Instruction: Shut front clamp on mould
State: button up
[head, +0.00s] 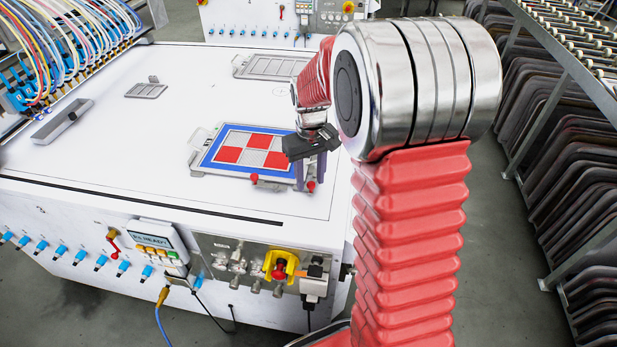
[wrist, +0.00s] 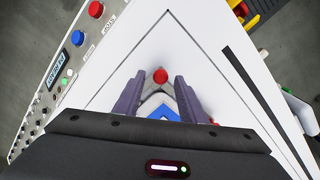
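The mould (head: 206,165) lies flat on the white table, a blue-bordered plate with red and grey squares in a grey frame. One red clamp knob (head: 311,186) is at its near right corner and another red knob (head: 254,179) is on its near edge. My gripper (head: 310,174) points down over the near right corner. In the wrist view its two purple fingers (wrist: 159,84) are apart, with a red knob (wrist: 160,76) between and just beyond their tips. Contact cannot be told. A blue mould corner (wrist: 160,112) shows between the fingers; the clamp's arm is mostly hidden.
Hoses and blue fittings (head: 70,45) stand at the back left. A grey bar (head: 62,121), a small grey frame (head: 146,90) and a larger frame (head: 270,67) lie on the table (head: 110,160). A control panel (head: 240,265) is on its front. Racks (head: 570,140) stand right.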

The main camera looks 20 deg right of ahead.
grip_shut()
dwell(0.3)
jog(key=shift+a, duration=0.15)
dwell(0.7)
